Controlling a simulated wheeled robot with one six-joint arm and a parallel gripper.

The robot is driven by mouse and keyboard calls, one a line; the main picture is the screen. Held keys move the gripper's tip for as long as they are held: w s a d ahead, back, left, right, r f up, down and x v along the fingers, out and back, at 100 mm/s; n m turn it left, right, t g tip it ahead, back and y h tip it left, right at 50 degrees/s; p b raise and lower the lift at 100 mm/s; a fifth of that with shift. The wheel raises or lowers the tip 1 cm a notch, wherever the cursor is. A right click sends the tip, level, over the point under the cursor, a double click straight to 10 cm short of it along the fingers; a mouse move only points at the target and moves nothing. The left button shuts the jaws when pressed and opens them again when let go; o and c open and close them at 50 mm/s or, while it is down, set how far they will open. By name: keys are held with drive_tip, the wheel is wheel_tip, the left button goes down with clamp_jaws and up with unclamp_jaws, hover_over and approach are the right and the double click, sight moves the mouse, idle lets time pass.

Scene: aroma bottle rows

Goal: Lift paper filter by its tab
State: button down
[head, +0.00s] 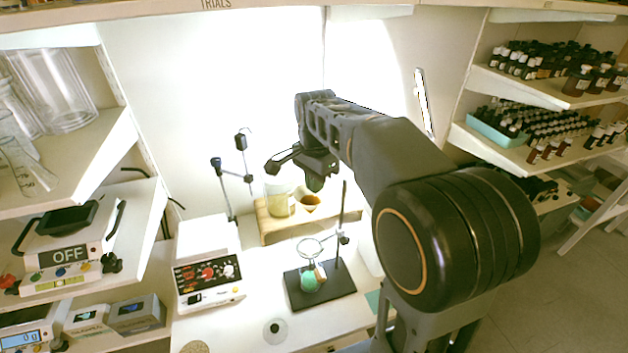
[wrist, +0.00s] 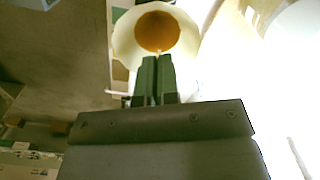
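The paper filter (wrist: 125,40) is a cream cone with an amber-brown inside, seen from above in the wrist view. In the head view the brownish cone (head: 309,204) sits at the wooden stand (head: 285,226), right of a glass beaker with yellowish contents (head: 278,203). My gripper (wrist: 157,60) points at the filter, its two green-grey fingers side by side with only a thin line between them. Their tips overlap the filter's near rim and look shut on it. The tab itself is hidden. In the head view my gripper (head: 316,182) is just above the cone.
A ring stand with a flask on a dark base (head: 320,287) stands in front of the wooden stand. A white hotplate device (head: 208,270) is at left. Shelves with bottles (head: 560,110) flank the right, and glassware shelves the left. A thin clamp stand (head: 235,180) stands behind.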

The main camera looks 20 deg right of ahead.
drive_tip(key=s+b, duration=0.3)
drive_tip(key=s, duration=1)
drive_tip(key=shift+s+b, duration=0.35)
drive_tip(key=shift+b, duration=0.05)
